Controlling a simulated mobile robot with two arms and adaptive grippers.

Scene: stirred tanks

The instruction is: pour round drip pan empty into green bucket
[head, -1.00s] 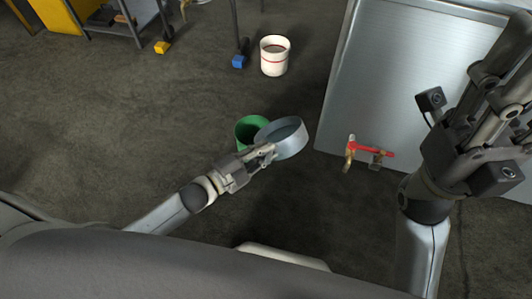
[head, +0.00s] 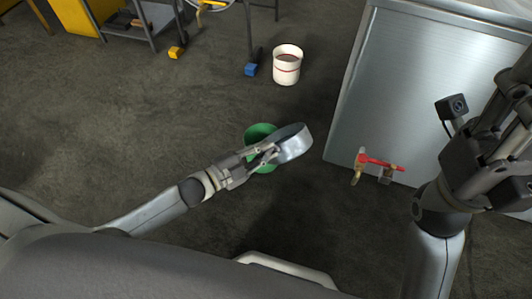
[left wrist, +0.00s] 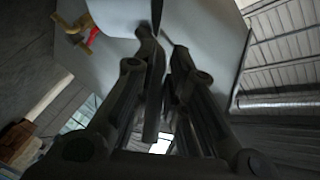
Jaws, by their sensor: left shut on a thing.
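The round drip pan (head: 294,146) is a shallow grey metal dish. My left gripper (head: 268,153) is shut on its near left edge and holds it up, steeply tilted, overlapping the bucket in the head view. The green bucket (head: 258,131) stands on the floor, partly hidden behind the pan and the gripper. I cannot see into the bucket or tell what is in the pan. In the left wrist view, my left gripper's fingers (left wrist: 160,45) reach up to a pale curved surface, probably the pan (left wrist: 118,14). My right gripper (head: 505,115) is raised at the right, away from the pan.
A large metal tank (head: 420,90) with a red-handled valve (head: 380,162) stands to the right of the pan. A white bucket with a red band (head: 287,66) stands farther back. The floor at left is clear.

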